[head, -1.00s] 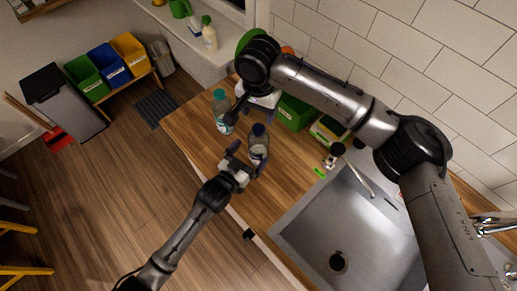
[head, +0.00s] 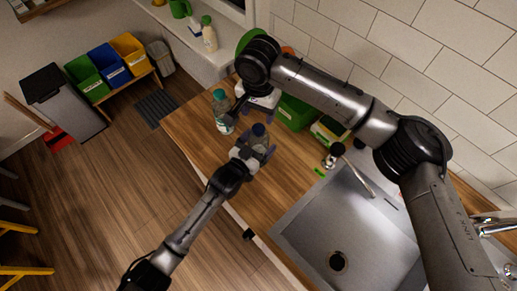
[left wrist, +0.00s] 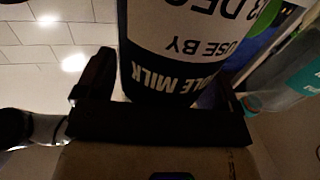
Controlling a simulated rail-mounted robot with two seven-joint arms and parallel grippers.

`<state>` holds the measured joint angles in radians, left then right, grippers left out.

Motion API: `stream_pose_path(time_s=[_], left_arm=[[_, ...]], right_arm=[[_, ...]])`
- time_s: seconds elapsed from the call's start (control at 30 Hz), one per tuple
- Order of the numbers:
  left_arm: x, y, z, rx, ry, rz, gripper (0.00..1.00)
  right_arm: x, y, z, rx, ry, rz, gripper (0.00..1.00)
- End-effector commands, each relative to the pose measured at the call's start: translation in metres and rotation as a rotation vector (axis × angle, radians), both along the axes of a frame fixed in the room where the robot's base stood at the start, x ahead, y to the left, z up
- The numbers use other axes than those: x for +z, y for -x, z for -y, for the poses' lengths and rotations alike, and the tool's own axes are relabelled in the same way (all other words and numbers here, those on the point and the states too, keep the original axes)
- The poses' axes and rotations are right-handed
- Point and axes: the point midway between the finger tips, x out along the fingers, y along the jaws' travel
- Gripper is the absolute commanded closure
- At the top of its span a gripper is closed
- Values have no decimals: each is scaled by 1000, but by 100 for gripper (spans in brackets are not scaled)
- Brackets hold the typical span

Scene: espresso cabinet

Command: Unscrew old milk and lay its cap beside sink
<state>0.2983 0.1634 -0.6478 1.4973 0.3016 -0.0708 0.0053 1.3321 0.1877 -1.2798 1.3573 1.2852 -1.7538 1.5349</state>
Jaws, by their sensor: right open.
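A milk bottle with a dark blue cap (head: 258,131) stands upright on the wooden counter. In the left wrist view its label (left wrist: 185,45) shows "USE BY", "DEC" and part of "MILK", upside down; its cap is out of that frame. My left gripper (head: 255,150) has its fingers on either side of this bottle, low on the body, and looks open. A second bottle with a teal cap (head: 221,112) stands to its left; it also shows in the left wrist view (left wrist: 285,90). My right gripper (head: 241,103) is open beside the teal-capped bottle, partly hidden by its wrist. The sink (head: 300,235) is at lower right.
A green bin (head: 294,112) and another small box (head: 326,131) stand behind the bottles by the tiled wall. A small dark-topped object (head: 334,153) and a green strip (head: 319,172) lie near the sink's edge. Bare counter (head: 275,190) lies between bottles and sink.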

Motion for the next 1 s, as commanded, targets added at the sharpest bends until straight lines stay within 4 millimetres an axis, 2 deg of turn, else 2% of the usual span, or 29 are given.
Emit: stream_pose_path(time_s=[0.07, 0.83, 1.0], left_arm=[[0, 0, 0, 0, 0, 0, 20], [0, 0, 0, 0, 0, 0, 94], [0, 0, 0, 0, 0, 0, 96]], right_arm=[[0, 0, 0, 0, 0, 0, 40], [1, -1, 0, 0, 3, 3, 40], [-7, 0, 0, -1, 0, -1, 40]])
